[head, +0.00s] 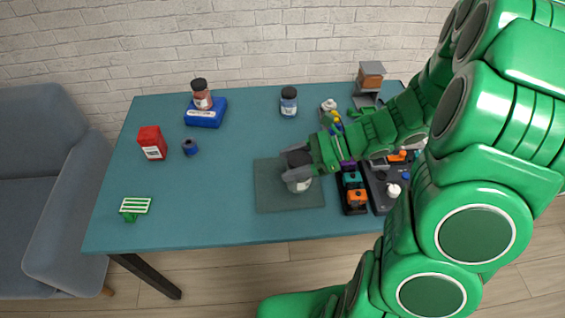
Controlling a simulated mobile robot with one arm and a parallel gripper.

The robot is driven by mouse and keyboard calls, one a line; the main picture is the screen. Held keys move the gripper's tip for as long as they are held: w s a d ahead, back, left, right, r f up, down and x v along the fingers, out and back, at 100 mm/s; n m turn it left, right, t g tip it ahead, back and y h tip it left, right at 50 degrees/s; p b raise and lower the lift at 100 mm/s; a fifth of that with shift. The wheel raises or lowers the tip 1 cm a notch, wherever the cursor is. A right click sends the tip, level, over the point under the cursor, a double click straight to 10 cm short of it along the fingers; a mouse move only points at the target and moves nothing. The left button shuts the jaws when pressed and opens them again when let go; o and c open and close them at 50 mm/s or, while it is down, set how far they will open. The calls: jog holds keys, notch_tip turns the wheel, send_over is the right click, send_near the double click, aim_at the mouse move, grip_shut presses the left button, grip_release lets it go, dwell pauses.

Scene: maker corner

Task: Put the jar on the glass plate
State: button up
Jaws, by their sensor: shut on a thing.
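The glass plate (268,203) is a dark, see-through square lying flat near the front middle of the teal table. My gripper (296,168) is above the plate and shut on a jar (299,186). The jar looks upright, with a pale lower body showing below the fingers. Its upper part is mostly hidden by the gripper. I cannot tell whether its base touches the plate or is slightly above it.
A blue box (205,119) bears a brown jar (201,98). Another dark-lidded jar (289,105) stands at the back. A red box (152,143), a blue spool-like item (189,148) and a green brush-like item (134,207) are left. A black tray (354,205) of coloured items stands right of the plate.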

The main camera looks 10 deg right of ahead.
jog(key=shift+w+a+f, duration=0.3)
jog(key=shift+w+f, duration=1.2)
jog(key=shift+f, duration=0.3)
jog(key=shift+w+a+f, duration=0.25)
jog(key=shift+w+f, duration=1.25)
jog(key=shift+f, duration=0.3)
jog(key=shift+w+a+f, duration=0.3)
jog(key=shift+w+f, duration=1.2)
jog(key=shift+f, duration=0.3)
jog(key=shift+f, duration=0.1)
jog(key=o, duration=1.3)
jog(key=shift+o, duration=0.2)
